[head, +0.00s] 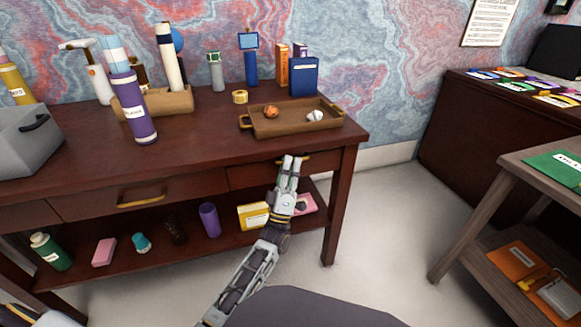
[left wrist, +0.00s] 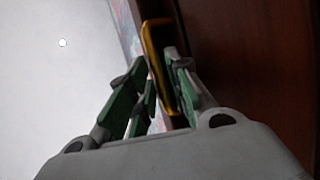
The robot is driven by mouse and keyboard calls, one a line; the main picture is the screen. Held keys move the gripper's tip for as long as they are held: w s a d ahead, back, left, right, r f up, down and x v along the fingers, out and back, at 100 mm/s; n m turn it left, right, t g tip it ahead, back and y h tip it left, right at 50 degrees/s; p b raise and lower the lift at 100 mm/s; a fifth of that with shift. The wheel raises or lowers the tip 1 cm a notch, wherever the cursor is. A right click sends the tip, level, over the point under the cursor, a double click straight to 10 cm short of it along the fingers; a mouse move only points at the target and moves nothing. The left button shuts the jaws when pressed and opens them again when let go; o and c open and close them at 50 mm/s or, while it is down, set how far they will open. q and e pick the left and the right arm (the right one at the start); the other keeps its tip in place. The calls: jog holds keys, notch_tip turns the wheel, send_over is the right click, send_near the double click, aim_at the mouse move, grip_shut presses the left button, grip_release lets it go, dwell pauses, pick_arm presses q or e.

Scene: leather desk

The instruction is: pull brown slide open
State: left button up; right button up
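The brown desk has two drawer fronts. The right drawer front (head: 248,175) looks flush with the desk, and its gold handle (head: 308,158) is partly hidden by my left gripper (head: 292,162). In the left wrist view the gold handle (left wrist: 157,62) lies between the fingers of the left gripper (left wrist: 155,65), which are close on both sides of it and appear shut on it. The left drawer front (head: 95,203) looks closed, with its own gold handle (head: 141,200) clear. My right gripper is not in view.
A wooden tray (head: 262,130) with small items stands on the desktop above the right drawer. The lower shelf holds a yellow box (head: 252,216), a purple cup (head: 209,220) and other items. The floor (head: 385,215) right of the desk is clear. A grey side table (head: 480,200) stands farther right.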

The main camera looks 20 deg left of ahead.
pick_arm(q)
jog(key=shift+w+r, duration=0.1)
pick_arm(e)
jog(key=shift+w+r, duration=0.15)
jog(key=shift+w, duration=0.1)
pick_arm(q)
grip_shut()
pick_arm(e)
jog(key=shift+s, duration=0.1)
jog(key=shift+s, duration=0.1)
